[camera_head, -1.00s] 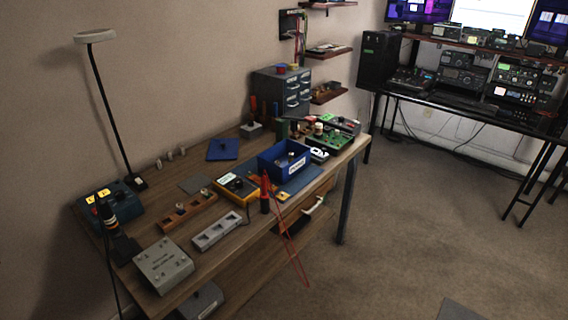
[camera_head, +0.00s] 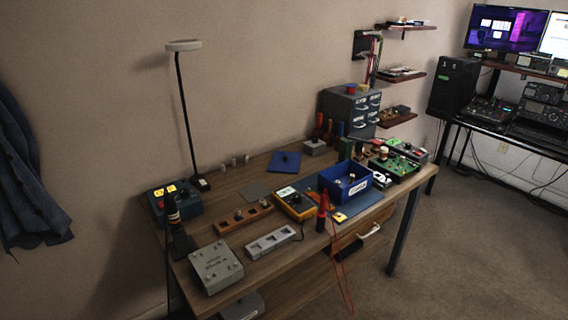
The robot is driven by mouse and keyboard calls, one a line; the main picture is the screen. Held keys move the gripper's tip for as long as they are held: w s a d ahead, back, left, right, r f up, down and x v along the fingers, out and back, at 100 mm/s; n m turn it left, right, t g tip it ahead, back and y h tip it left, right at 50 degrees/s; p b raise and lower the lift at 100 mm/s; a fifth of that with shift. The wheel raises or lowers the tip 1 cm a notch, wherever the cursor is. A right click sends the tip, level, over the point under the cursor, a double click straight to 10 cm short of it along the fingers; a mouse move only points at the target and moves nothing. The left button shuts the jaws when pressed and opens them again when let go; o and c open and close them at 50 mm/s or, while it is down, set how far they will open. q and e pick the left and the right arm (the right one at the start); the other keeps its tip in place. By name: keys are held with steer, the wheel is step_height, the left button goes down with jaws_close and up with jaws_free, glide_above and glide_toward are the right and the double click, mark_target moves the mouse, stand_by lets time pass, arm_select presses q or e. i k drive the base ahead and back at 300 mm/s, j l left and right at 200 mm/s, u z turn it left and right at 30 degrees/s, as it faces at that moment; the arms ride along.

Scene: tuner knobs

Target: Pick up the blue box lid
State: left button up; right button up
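The blue box lid (camera_head: 284,162) lies flat on the wooden workbench, toward the back near the wall, with a small dark knob on its top. The open blue box (camera_head: 346,184) with a white label stands to the right of the lid and holds small parts. Neither of my grippers shows in the head view.
The workbench (camera_head: 226,187) also carries a yellow multimeter (camera_head: 296,203), a wooden tray (camera_head: 243,217), a grey tray (camera_head: 271,240), a grey metal box (camera_head: 215,266) and a lamp (camera_head: 184,46). A drawer cabinet (camera_head: 350,112) stands behind. Floor is open at the right front.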

mark_target(289, 162)
steer(key=i+l, duration=0.2)
steer(key=i+l+u, duration=0.15)
steer(key=l, duration=0.3)
steer(key=i+l, duration=0.25)
steer(key=i+l+u, duration=0.15)
steer(key=l, duration=0.25)
